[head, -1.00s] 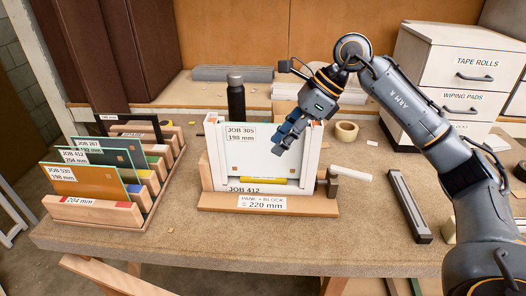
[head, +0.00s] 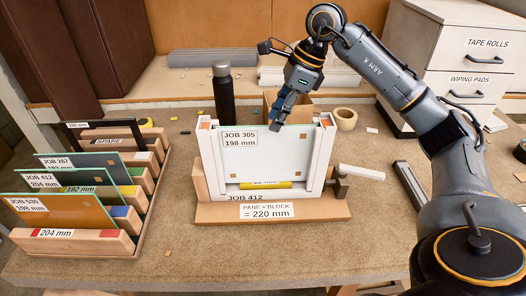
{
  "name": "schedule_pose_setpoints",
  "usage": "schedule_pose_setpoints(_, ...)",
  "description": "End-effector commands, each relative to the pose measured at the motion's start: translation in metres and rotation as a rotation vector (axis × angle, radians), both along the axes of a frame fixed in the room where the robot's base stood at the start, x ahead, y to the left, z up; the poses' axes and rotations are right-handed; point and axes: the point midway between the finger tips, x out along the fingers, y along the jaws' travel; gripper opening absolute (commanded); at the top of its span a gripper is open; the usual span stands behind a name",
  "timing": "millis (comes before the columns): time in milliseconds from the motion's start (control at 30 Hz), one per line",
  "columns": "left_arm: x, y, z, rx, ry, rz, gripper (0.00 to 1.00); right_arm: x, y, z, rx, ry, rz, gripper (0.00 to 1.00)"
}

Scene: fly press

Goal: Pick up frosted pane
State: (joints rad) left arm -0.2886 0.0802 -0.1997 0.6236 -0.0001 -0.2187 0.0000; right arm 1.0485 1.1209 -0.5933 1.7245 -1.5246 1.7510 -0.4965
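A whitish, frosted-looking pane (head: 265,158) labelled JOB 305, 198 mm stands upright in a white frame (head: 213,165) on a wooden base. A yellow block (head: 265,185) shows at its lower edge. The base (head: 325,208) carries a label reading pane + block = 220 mm. My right gripper (head: 277,124) points down at the top edge of this pane, right of its label, with dark blue fingers overlapping the edge. Its finger gap is hidden by the viewing angle, so contact and grip are unclear. My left gripper is not in view.
A wooden rack (head: 150,192) at left holds several labelled panes and colour-marked blocks. A black bottle (head: 223,95) stands behind the frame. A tape roll (head: 345,119), a white bar (head: 362,172) and a dark grey bar (head: 408,185) lie to the right. Drawers (head: 470,65) stand at back right.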

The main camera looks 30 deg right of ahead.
Motion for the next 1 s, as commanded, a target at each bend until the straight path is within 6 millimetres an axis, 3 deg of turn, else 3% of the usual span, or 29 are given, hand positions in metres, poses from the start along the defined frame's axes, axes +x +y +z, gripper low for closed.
schedule_pose_setpoints(100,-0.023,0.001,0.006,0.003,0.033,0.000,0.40,0.004,0.008,-0.021,0.000,0.004,0.002,0.32)
schedule_pose_setpoints(233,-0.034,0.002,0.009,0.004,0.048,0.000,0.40,0.008,0.014,-0.038,0.000,0.003,0.002,0.32)
schedule_pose_setpoints(400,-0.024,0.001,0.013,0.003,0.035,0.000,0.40,0.011,0.017,-0.047,0.000,0.000,0.001,0.32)
schedule_pose_setpoints(633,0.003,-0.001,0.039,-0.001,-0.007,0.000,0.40,0.023,0.026,-0.074,0.002,0.003,0.002,0.32)
schedule_pose_setpoints(800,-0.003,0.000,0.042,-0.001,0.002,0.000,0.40,0.026,0.030,-0.092,0.001,-0.001,0.000,0.32)
schedule_pose_setpoints(1000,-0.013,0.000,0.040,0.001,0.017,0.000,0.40,0.027,0.031,-0.094,0.001,-0.002,0.000,0.32)
